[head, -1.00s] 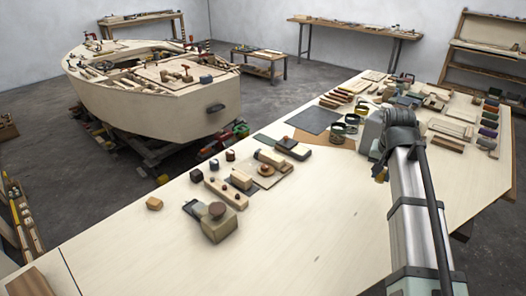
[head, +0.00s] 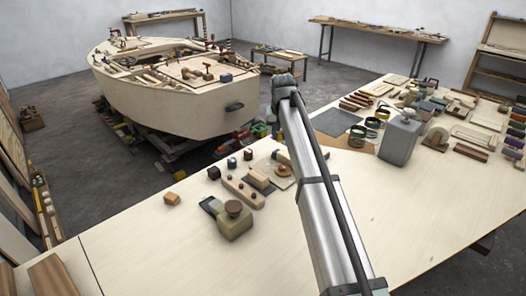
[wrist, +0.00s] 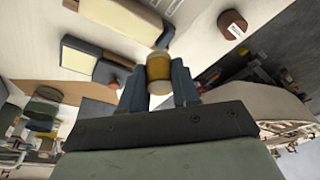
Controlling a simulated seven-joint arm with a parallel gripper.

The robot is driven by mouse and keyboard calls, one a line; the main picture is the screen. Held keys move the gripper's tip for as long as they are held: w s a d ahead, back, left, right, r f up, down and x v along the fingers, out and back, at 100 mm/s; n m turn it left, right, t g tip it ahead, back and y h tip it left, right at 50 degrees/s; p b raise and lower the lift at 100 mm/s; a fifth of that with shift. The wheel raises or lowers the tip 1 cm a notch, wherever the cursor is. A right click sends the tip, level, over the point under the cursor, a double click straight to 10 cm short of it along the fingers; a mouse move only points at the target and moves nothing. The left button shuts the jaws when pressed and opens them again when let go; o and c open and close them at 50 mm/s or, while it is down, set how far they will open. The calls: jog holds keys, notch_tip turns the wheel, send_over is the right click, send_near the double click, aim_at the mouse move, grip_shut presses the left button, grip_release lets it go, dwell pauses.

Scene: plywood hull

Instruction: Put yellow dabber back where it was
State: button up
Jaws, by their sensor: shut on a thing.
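The yellow dabber (wrist: 158,72) is a short yellow cylinder with a pale end, held between the two dark fingers of my gripper (wrist: 158,88) in the wrist view. In the head view my gripper and the dabber are hidden behind the end of my arm. That end stands above the far edge of the bench, left of the dark square mat (head: 333,122). No marked spot for the dabber can be made out.
A grey canister (head: 400,138) and ring-shaped cans (head: 358,136) stand right of my arm. A wooden strip with knobs (head: 242,192), small blocks (head: 172,199) and an olive box with a round knob (head: 235,222) sit on the left.

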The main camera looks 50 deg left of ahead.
jog(key=r+n, duration=0.1)
jog(key=n, duration=0.1)
send_over(262, 149)
jog(key=d, duration=0.1)
jog(key=shift+n+g+y, duration=0.3)
jog(key=shift+n+y, duration=0.1)
jog(key=shift+s+f, duration=0.2)
jog(key=shift+f, duration=4.75)
jog(key=shift+f, duration=0.1)
jog(key=o, duration=0.9)
jog(key=shift+o, duration=0.2)
jog(key=v, duration=1.2)
jog(key=shift+a, duration=0.1)
